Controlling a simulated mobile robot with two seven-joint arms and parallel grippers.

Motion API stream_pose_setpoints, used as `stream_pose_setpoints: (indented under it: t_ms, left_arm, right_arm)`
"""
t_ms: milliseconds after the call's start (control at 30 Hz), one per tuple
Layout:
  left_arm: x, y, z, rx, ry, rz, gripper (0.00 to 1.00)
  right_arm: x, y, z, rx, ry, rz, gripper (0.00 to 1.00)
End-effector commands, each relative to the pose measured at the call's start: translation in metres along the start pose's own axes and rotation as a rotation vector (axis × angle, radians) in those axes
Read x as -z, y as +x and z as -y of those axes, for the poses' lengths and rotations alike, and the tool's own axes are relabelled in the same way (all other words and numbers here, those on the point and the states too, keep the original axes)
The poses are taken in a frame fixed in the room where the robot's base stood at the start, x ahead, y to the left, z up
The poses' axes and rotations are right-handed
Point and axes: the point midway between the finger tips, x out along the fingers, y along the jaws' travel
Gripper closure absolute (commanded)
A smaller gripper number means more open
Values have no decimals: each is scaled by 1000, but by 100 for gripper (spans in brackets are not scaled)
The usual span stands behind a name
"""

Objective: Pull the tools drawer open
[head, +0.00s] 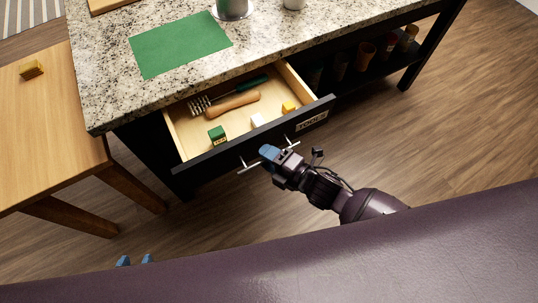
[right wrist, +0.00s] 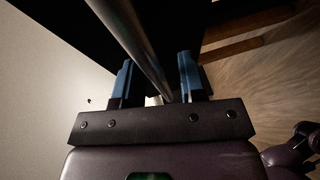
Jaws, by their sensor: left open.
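The tools drawer (head: 225,151), with a TOOLS label (head: 312,121) on its dark front, stands pulled out from under the counter in the head view. Its interior shows. My right gripper (head: 268,153) is at the drawer's bar handle (head: 247,167). In the right wrist view the handle bar (right wrist: 135,40) runs between the two blue fingers of my right gripper (right wrist: 157,78), which stand apart with visible gaps beside the bar. My left gripper (head: 135,260) is open and empty at the lower left, mostly hidden behind my own body.
The drawer holds a rolling pin (head: 233,104), a green-handled utensil (head: 250,84), a green block (head: 217,135), a white block (head: 257,120) and a yellow block (head: 288,107). A green mat (head: 180,45) lies on the granite counter (head: 105,80). A wooden table (head: 50,130) stands left.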

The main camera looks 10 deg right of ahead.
Motion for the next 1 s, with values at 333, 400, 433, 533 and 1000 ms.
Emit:
stream_pose_setpoints:
  t_ms: [333,400,433,533,1000]
  left_arm:
    - [5,-1,1,3,0,-8,57]
    - [8,-2,2,3,0,-14,57]
    - [10,-2,2,4,0,-17,57]
    - [14,-4,2,4,0,-25,57]
    - [14,-8,0,2,-6,-23,57]
  right_arm:
    - [-1,-10,-1,0,-1,1,62]
    - [-1,-20,-2,-1,-1,1,62]
    - [-1,-24,-2,-2,-1,1,62]
    - [-1,-43,-2,0,-2,2,62]
    - [0,-105,-1,-1,-1,0,62]
